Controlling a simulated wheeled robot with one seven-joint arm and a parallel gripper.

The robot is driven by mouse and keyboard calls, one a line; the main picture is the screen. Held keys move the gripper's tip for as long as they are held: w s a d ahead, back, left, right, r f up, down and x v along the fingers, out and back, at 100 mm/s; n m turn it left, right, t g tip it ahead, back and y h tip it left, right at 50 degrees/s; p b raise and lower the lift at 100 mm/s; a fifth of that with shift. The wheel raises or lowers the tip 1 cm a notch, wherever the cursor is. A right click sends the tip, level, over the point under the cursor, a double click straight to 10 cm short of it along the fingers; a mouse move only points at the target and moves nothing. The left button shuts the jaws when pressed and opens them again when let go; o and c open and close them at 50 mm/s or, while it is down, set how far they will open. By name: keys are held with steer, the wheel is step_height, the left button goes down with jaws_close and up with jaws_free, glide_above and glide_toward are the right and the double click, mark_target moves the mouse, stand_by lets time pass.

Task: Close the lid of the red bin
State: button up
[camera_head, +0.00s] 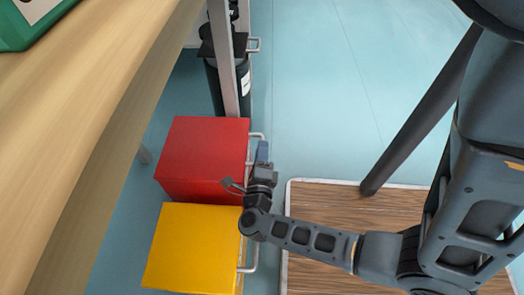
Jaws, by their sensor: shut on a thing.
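The red bin (205,150) stands below the wooden table edge, left of centre. Its flat red top covers it, and no open gap shows from this angle. A pale wire handle (256,135) sticks out from its right side. My gripper (262,152) is at that handle, just right of the bin, and is shut on it. The gripper's body hides the lower part of the handle.
A yellow bin (195,250) stands close in front of the red one. A black bin (213,90) stands behind it, partly hidden by a grey table leg (224,60). A wooden table (90,90) fills the left. Blue floor (320,90) is free at the upper right.

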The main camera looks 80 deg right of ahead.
steer(key=o, duration=0.4)
steer(key=shift+a, duration=0.1)
steer(key=a+p, duration=0.1)
steer(key=a, duration=0.6)
steer(key=shift+s+a, duration=0.15)
steer(key=shift+a, duration=0.15)
